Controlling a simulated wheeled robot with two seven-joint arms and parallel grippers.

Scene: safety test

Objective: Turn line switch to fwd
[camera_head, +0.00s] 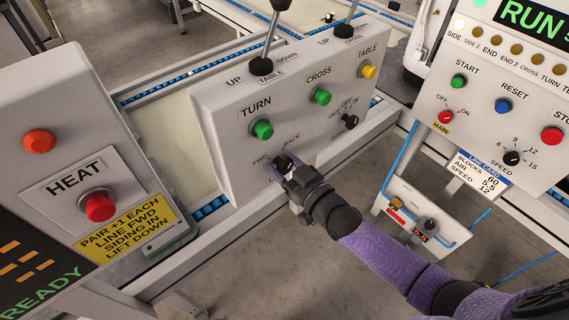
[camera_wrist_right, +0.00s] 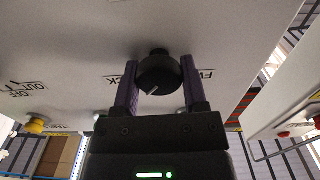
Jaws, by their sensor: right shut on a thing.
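The line switch is a black rotary knob (camera_head: 282,162) low on the grey control panel (camera_head: 215,135), between the labels FWD and BACK. Its lower label is mostly hidden by my right gripper (camera_head: 284,170). My right gripper is shut on the knob. In the right wrist view the knob (camera_wrist_right: 159,76) sits between the two purple fingers (camera_wrist_right: 161,88), with a pale pointer line on its face. The panel lettering is upside down there, with FWD on the right and part of BACK on the left. My left gripper is not in view.
Green TURN (camera_head: 263,130) and CROSS (camera_head: 321,97) buttons, a yellow TABLE button (camera_head: 369,72) and an OUT/OFF/IN knob (camera_head: 350,121) share the panel. A red HEAT button (camera_head: 99,206) is at left. A START/RESET/STOP panel (camera_head: 480,92) stands at right.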

